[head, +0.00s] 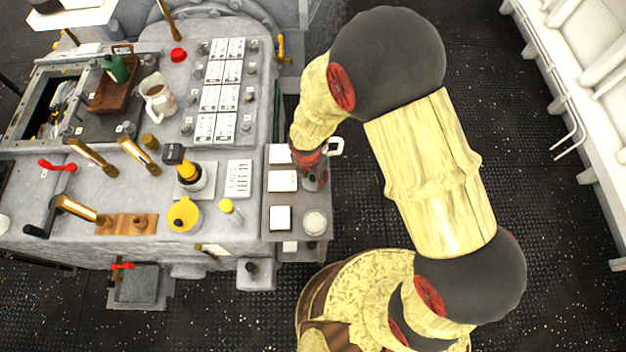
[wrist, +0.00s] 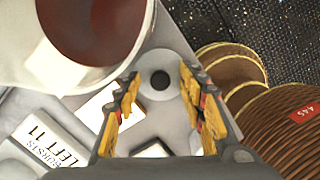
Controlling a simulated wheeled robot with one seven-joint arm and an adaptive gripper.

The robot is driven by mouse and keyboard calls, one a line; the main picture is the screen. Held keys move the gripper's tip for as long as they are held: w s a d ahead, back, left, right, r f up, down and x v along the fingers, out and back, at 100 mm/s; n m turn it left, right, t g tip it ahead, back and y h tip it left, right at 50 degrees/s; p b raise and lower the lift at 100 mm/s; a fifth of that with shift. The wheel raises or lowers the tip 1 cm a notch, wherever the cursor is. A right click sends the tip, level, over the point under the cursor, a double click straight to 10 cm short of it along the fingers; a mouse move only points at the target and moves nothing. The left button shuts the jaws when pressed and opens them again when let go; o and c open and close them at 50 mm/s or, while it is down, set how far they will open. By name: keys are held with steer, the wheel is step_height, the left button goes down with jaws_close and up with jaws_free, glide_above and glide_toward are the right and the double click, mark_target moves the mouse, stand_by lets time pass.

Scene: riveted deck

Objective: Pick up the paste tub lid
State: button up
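A pale round disc with a dark round centre, which looks like the paste tub lid (wrist: 160,72), lies below my gripper in the wrist view. In the head view a whitish round thing (head: 315,222), apparently the same, sits at the near right corner of the grey side shelf (head: 298,205). I cannot tell whether a tub is under it. My gripper (wrist: 160,108) is open and empty, its yellow-padded fingers spread to either side of the disc in the picture, apparently still above it. In the head view the gripper (head: 314,178) is above the shelf, partly hidden by my arm.
White square plates (head: 282,181) line the shelf's left side. A control console (head: 150,185) fills the left. Open floor (head: 540,230) lies right.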

steer(key=shift+c, duration=1.2)
steer(key=c, duration=0.7)
jaws_close()
steer(key=shift+r, duration=0.15)
